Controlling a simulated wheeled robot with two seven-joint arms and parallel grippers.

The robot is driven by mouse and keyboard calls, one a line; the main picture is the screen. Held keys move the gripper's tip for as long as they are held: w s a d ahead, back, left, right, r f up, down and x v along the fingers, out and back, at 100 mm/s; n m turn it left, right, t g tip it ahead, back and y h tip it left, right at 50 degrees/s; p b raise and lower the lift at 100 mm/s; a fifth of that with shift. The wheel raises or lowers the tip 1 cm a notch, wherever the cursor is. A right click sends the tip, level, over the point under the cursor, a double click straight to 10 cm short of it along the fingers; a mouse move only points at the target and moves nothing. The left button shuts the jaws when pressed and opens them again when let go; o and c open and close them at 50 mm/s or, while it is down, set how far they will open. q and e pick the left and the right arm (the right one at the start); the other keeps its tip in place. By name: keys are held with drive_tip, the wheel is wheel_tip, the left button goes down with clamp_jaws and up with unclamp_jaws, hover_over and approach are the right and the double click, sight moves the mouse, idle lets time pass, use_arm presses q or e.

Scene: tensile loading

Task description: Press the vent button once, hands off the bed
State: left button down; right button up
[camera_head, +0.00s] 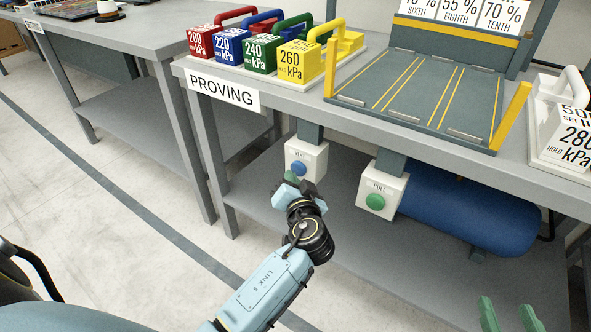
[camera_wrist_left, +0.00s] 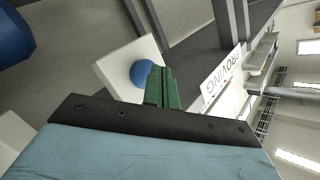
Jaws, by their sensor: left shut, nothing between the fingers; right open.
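The blue vent button (camera_head: 298,168) sits on a white box (camera_head: 317,158) hanging under the bench edge. It also shows in the left wrist view (camera_wrist_left: 144,73), on the white box face (camera_wrist_left: 112,66). My left gripper (camera_head: 291,178) is shut and empty, its green fingers just in front of and slightly below the button. In the left wrist view the closed fingertips (camera_wrist_left: 158,72) overlap the button's edge; I cannot tell whether they touch it. My right gripper (camera_head: 508,314) is open at the lower right, far from the bed. The grey bed (camera_head: 417,92) with yellow stripes is clear of both grippers.
A green PULL button (camera_head: 375,202) on another white box is right of the vent box. A blue tank (camera_head: 465,207) lies behind it. Red, blue, green and yellow (camera_head: 294,62) weights stand on the bench, left of the bed. A white weight (camera_head: 566,135) is at right.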

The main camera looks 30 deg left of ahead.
use_arm(q)
drive_tip(key=shift+w, duration=0.15)
idle(0.5)
drive_tip(key=shift+w, duration=0.3)
drive_tip(key=shift+w+b, duration=0.1)
drive_tip(key=shift+b, duration=0.25)
idle(0.4)
drive_tip(key=shift+s, duration=0.55)
drive_tip(key=s+p, duration=0.1)
drive_tip(key=s, duration=0.5)
drive_tip(key=shift+a, duration=0.25)
idle(2.6)
